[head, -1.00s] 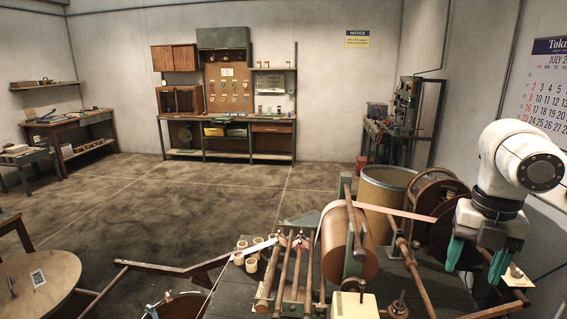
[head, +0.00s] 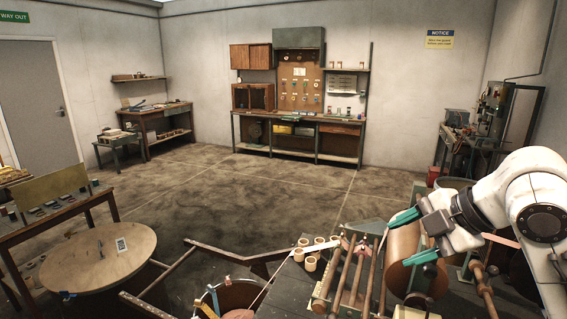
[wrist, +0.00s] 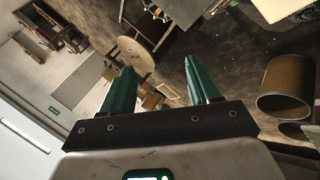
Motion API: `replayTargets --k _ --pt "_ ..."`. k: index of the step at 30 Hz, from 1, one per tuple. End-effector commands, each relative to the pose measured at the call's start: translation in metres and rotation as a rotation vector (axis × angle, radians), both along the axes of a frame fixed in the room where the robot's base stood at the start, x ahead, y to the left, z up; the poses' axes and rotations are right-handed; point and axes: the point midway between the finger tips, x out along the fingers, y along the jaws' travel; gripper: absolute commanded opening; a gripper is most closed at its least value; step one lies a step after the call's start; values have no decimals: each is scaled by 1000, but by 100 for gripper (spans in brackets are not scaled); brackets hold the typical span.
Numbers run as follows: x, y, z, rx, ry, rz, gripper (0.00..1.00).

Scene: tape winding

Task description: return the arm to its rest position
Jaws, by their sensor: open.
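My gripper (head: 413,238) is at the right of the head view, at the end of my white arm. Its two green fingers are spread apart, point left and hold nothing. In the head view it shows in front of the large copper-brown roller of the winding machine and hides part of it. In the wrist view the open green fingers of my gripper (wrist: 158,82) stand apart with only the room behind them.
The winding machine (head: 345,280) with its rods fills the lower right. Small tan cores (head: 310,263) stand beside it. A round wooden table (head: 85,262) and an open bin (head: 235,295) are lower left. A workbench (head: 300,124) stands at the back wall. The middle floor is clear.

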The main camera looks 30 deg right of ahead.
Motion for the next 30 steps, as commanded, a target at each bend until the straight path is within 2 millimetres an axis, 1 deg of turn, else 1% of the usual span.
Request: replayTargets --k 1,4,6,8,11,13,17,18,20,21,24,27,30 --pt "14 19 -5 83 -27 -33 62" --pt "33 45 -17 240 -57 -136 62" --pt "42 62 -31 350 -56 -212 62" --pt "48 77 -45 438 -43 -281 62" --pt "50 100 -76 570 1 -405 62" --pt "47 116 -102 646 47 -496 62" --pt "29 142 -156 744 148 -679 62" --pt "20 148 -173 760 180 -738 62" --pt "5 156 -198 772 225 -824 62" --pt "-5 160 -213 774 252 -877 62" --pt "-31 163 -243 759 297 -991 62" --pt "-54 163 -266 731 325 -1079 62" --pt "-75 160 -283 696 342 -1150 62"
